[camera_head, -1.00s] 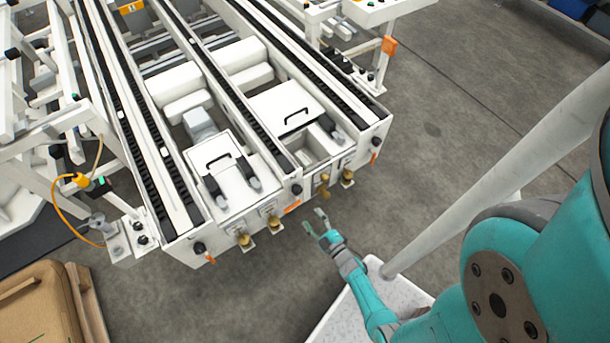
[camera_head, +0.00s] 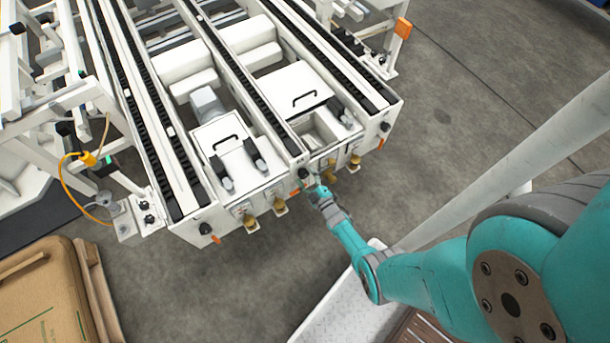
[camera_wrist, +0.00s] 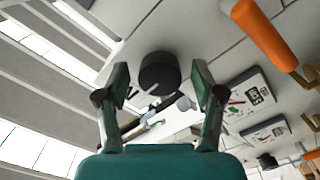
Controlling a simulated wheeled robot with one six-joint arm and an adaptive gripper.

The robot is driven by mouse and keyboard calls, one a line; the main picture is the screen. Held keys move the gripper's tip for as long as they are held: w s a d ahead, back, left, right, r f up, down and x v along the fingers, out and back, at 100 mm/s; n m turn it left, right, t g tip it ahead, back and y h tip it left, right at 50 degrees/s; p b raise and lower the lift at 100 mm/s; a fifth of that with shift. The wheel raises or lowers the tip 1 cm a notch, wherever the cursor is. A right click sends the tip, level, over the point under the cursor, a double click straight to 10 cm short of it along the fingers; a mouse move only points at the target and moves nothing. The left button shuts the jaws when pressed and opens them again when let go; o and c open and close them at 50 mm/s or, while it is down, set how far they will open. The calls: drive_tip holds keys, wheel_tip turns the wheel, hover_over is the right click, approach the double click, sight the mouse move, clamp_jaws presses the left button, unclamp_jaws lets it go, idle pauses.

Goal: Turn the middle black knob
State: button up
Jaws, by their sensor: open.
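The middle black knob (camera_wrist: 159,72) is a round black cylinder on the pale front panel. In the wrist view it lies between and just beyond the fingers of my gripper (camera_wrist: 160,90). The fingers are spread, one on each side, and I cannot tell whether they touch it. In the head view my gripper (camera_head: 312,187) is at the middle of the white machine's front edge. The knob (camera_head: 303,173) shows there only as a small dark spot, partly hidden by the gripper.
An orange handle (camera_wrist: 265,35) sticks out right of the knob. Other black knobs sit at the left corner (camera_head: 205,229) and right corner (camera_head: 385,127) of the machine. Brass fittings (camera_head: 279,204) project along the front. A pallet with a brown load (camera_head: 40,295) stands at lower left.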

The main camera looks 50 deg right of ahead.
drive_tip(key=shift+w, duration=0.2)
drive_tip(key=c, duration=1.1)
drive_tip(key=shift+c, duration=0.3)
drive_tip(key=shift+m, duration=0.3)
drive_tip(key=m, duration=0.5)
drive_tip(key=shift+m, duration=0.3)
drive_tip(key=m, duration=0.5)
drive_tip(key=shift+m, duration=0.4)
